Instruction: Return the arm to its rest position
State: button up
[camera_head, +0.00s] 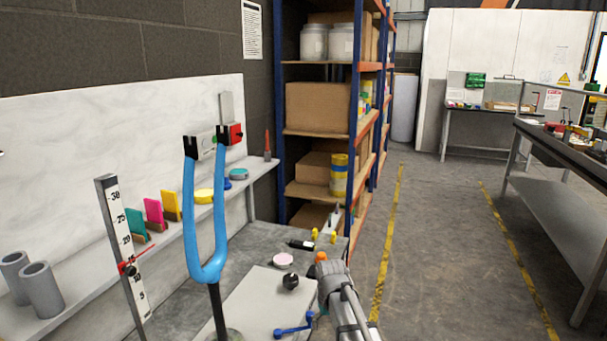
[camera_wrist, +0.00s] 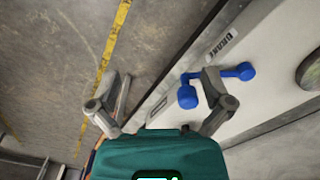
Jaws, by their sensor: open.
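The same blue handle (camera_head: 293,331) shows at the bottom of the head view, on a pale grey panel (camera_head: 250,305). My grey arm reaches in at the lower middle of the head view, over the bench's right edge. The gripper's fingers are not clear there.
A light-blue fork (camera_head: 204,225) stands upright on a dark post at the left. A graduated scale (camera_head: 123,255) stands beside it. A dark knob (camera_head: 290,282) and pink disc (camera_head: 283,260) are on the bench. Shelving (camera_head: 355,140) stands behind; the floor (camera_head: 430,240) to the right is clear.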

jog(key=s+d+f+m+b, duration=0.1)
jog(key=s+d+f+b, duration=0.15)
jog(key=s+d, duration=0.4)
jog(key=s+d+f+m+b, duration=0.2)
jog(key=s+d+f, duration=0.1)
jog(key=s, duration=0.6)
notch_tip(320, 180, up, 25)
jog(key=p, duration=2.4)
jog(key=shift+w+d+p, duration=0.15)
jog(key=shift+w+p, duration=0.2)
jog(key=shift+p, duration=0.05)
